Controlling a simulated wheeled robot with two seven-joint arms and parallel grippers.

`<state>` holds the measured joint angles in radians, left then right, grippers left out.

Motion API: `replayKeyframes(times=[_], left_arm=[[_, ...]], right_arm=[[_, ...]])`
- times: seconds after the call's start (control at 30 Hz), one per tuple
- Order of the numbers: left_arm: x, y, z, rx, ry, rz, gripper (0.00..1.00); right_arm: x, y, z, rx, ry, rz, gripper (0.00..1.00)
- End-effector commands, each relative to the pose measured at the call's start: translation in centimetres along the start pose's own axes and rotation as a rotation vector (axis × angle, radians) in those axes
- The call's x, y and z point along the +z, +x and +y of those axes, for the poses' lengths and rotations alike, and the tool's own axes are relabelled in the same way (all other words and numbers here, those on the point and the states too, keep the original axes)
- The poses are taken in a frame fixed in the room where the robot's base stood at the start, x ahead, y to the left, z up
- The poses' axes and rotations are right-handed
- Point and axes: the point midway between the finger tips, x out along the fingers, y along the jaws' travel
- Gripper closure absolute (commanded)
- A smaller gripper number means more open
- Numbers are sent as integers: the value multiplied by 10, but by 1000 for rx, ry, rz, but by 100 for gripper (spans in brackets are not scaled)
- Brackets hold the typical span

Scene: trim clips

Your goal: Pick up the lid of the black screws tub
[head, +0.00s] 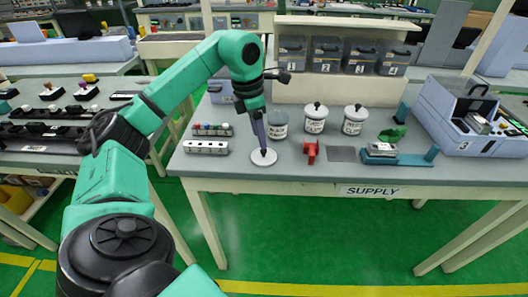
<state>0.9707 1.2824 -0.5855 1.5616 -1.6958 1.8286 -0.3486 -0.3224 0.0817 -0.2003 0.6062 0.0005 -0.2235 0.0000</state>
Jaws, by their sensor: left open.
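The black screws tub (277,124) is a grey labelled tub on the supply bench, partly behind my left gripper; no lid shows on it. A round white lid (257,160) lies flat on the bench in front of the tub, near the front edge. My left gripper (264,151) points down over the middle of this lid, open, with its fingertips at the lid's knob. The knob is mostly hidden by the fingers, and I cannot tell whether they touch it. My right gripper is not in view.
Two lidded white tubs (315,120) (354,121) stand to the right. A red part (311,152), a grey mat (343,154) and a blue fixture (402,158) lie along the front. Numbered bins (326,54) stand on the shelf behind.

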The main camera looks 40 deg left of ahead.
Motion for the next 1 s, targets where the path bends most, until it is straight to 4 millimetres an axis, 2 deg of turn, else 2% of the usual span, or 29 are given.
replayKeyframes(times=[0.2,0.3,0.47,0.5,0.63,0.67,1.0], left_arm=[[1,39,-1,-3,-1,4,43],[2,49,-1,-1,0,0,43],[2,51,-1,0,0,-2,43],[2,50,-1,-1,0,-2,47],[2,50,-1,-1,0,-2,96],[2,50,-1,-1,0,-2,100],[3,48,-1,-1,1,-2,100]], right_arm=[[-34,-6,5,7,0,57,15],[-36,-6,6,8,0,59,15],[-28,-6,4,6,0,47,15],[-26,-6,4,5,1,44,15],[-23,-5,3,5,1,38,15],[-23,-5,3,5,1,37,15],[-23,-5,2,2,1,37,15]])
